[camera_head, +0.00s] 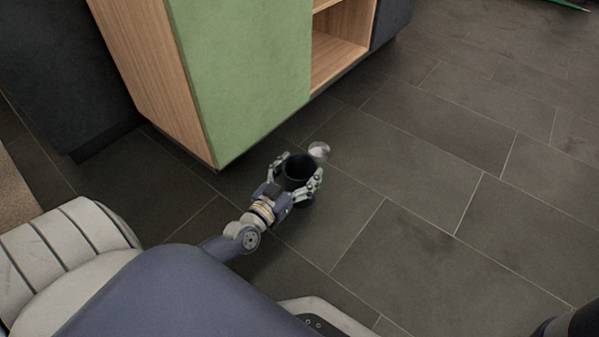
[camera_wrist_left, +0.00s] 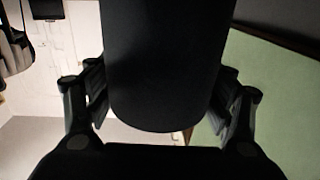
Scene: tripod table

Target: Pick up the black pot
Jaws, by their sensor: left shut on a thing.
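The black pot (camera_head: 298,170) is a dark round vessel with its open top towards the head camera. My left gripper (camera_head: 298,174) has a finger on each side of it and is shut on it. In the left wrist view the pot (camera_wrist_left: 165,65) is a large dark shape between the two fingers of the left gripper (camera_wrist_left: 160,105). I cannot tell whether the pot's base touches the floor. My right gripper does not show.
A cabinet with a green side (camera_head: 245,75) and wooden panels stands just behind the pot. A small shiny round thing (camera_head: 319,150) is beside the pot at its upper right.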

